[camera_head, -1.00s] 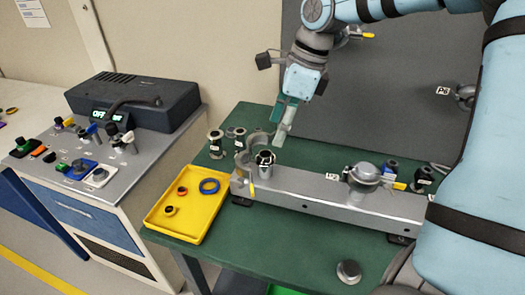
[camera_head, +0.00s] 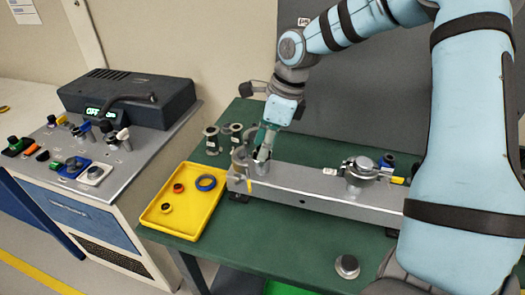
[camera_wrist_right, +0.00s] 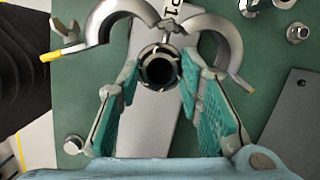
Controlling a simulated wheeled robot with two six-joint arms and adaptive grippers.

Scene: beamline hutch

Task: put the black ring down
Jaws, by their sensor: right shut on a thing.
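My right gripper (camera_head: 263,146) points down at the left end of the grey beam. In the right wrist view (camera_wrist_right: 158,80) its green-padded fingers are shut on a round piece with a dark-and-silver rim, the black ring (camera_wrist_right: 160,47). It lines up with the dark bore of the upright port; I cannot tell whether it touches the port. An open clamp (camera_wrist_right: 226,38) spreads its two curved halves around the port. In the head view, the fingers mostly hide the ring and port. My left gripper is out of view.
A yellow tray (camera_head: 197,221) holds a blue ring (camera_head: 206,183), an orange ring (camera_head: 178,187) and a small dark ring (camera_head: 166,208). Metal fittings (camera_head: 212,140) stand behind the beam (camera_head: 300,187). A closed-looking clamp (camera_head: 362,168) sits farther right. The green table front is mostly clear.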

